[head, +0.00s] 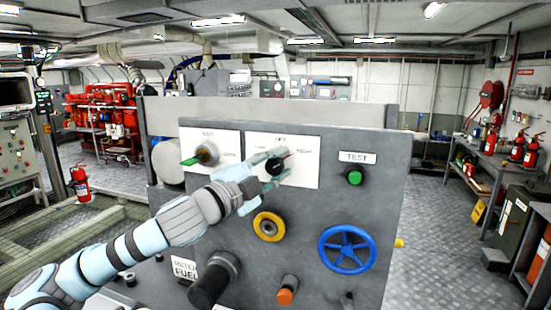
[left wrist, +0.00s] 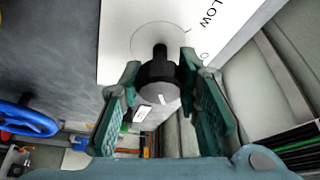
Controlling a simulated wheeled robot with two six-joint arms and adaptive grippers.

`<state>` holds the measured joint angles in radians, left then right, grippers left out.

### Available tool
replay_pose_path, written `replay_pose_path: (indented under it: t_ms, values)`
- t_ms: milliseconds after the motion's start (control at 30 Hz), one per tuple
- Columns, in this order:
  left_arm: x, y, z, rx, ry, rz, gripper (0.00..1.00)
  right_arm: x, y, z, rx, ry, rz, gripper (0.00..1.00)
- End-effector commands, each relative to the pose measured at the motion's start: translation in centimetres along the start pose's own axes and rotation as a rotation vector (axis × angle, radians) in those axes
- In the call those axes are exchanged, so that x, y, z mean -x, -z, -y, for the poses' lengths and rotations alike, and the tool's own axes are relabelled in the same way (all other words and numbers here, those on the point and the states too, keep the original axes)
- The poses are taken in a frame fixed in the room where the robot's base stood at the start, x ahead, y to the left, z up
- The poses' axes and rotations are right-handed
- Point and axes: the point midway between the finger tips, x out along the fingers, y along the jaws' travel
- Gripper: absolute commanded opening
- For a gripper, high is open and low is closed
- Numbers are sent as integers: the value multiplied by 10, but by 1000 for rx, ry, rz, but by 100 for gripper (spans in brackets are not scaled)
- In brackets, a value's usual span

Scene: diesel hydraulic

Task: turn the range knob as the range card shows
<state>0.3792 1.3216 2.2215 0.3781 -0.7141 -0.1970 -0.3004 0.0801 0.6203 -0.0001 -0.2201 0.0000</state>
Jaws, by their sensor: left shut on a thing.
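A black knob (head: 273,167) sits on a white plate (head: 309,172) on the grey panel. My left gripper (head: 268,165) is at this knob, with its fingers around it. In the left wrist view the knob (left wrist: 158,78) stands between the two teal fingers (left wrist: 160,108), and a small white mark shows on its grey end face. The word LOW is readable on the white plate (left wrist: 125,45) there. The plate's labels are too small to read surely in the head view. I cannot make out a range card. My right gripper is not in view.
The panel also carries a green button (head: 354,177) under a TEST label, a yellow ring (head: 268,227), a blue handwheel (head: 346,250) and an orange knob (head: 285,297).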

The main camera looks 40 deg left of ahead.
Motion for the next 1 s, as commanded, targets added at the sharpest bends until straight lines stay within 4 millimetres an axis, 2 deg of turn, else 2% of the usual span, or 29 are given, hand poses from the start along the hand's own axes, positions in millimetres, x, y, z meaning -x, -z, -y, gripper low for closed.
replay_pose_path:
  t_ms: [600,633,733,767,1000]
  values:
    - [0,0,1,-52,-17,1,2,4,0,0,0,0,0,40]
    - [0,0,1,-51,-17,1,32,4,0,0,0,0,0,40]
    - [0,0,0,-51,-17,1,48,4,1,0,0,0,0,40]
    - [0,0,0,-51,-18,1,51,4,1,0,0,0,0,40]
    - [0,0,0,-49,-18,0,51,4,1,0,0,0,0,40]
